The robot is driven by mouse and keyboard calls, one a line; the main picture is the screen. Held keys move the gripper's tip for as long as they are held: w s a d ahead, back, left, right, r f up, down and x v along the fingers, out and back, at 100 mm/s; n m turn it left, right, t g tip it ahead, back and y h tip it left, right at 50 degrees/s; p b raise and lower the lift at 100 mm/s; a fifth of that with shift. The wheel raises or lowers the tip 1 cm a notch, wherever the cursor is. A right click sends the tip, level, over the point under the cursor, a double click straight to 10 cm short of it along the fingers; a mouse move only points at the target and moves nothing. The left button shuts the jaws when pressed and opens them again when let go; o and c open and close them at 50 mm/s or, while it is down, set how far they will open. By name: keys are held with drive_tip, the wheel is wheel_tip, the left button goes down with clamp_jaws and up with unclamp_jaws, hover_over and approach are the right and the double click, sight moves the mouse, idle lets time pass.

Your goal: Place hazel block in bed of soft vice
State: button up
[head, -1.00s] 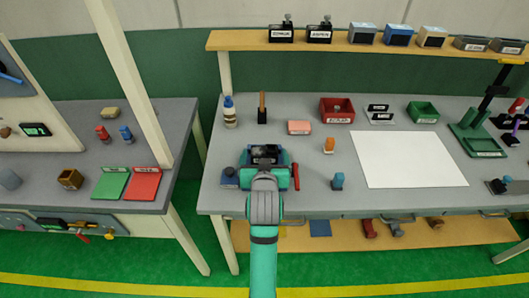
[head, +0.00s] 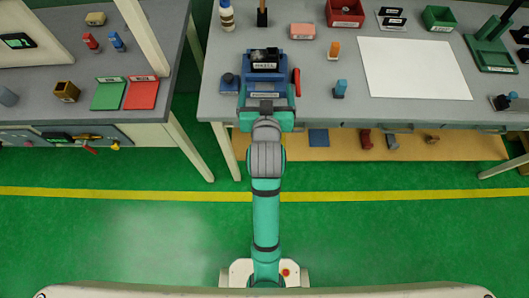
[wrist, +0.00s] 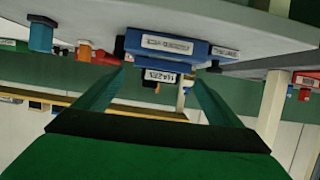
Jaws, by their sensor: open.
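The hazel block (head: 265,66), dark with a white name label, sits in the blue soft vice (head: 284,88) near the bench's front edge. In the wrist view, which looks upside down, the block (wrist: 160,76) shows against the vice (wrist: 168,47). How deep it sits in the bed is hard to tell. My gripper (head: 266,106) is on the front side of the vice. In the wrist view my gripper (wrist: 157,85) has its fingers spread wide and empty, with the block beyond and between the tips, apart from them.
A red-handled tool (head: 296,82) lies right of the vice, and a dark blue knobbed piece (head: 229,84) stands left. A blue-topped block (head: 340,88) and a white sheet (head: 415,68) are farther right. Open floor lies in front of the bench.

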drive_tip(key=s+f, duration=1.1)
drive_tip(key=s, duration=0.5)
drive_tip(key=s+t, duration=0.1)
drive_tip(key=s, duration=1.7)
drive_tip(key=shift+s+a+r+t, duration=0.15)
drive_tip(key=shift+a+r+t, duration=0.15)
drive_tip(key=shift+r, duration=0.1)
